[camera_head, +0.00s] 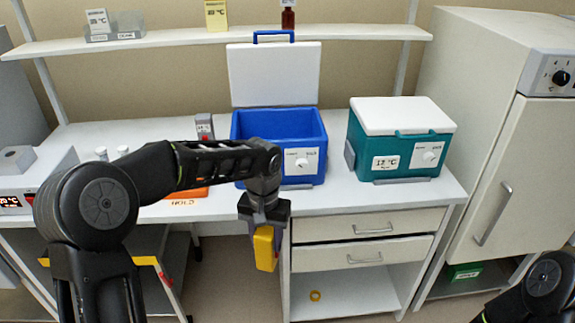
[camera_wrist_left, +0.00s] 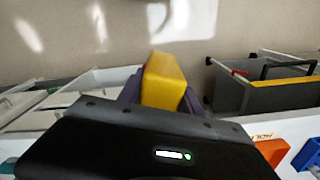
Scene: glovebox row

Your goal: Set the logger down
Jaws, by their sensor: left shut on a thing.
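My left gripper (camera_head: 265,222) is shut on the yellow logger (camera_head: 265,250), a small block pointing downward. It is held in front of the bench, near the front edge and left of the drawers, apart from any surface. In the left wrist view the logger (camera_wrist_left: 163,82) shows between the fingers of my left gripper (camera_wrist_left: 160,92). An orange mat (camera_head: 187,193) marked HOLD lies on the bench (camera_head: 330,196), partly hidden behind my left arm. My right gripper is out of view; only part of that arm shows at the lower right.
An open blue cooler (camera_head: 262,124) with its white lid raised stands behind my left gripper. A closed teal cooler (camera_head: 383,155) stands to its right. A grey device (camera_head: 204,126) stands at the back. A white cabinet (camera_head: 492,180) is at the right. Bare bench lies beside the coolers.

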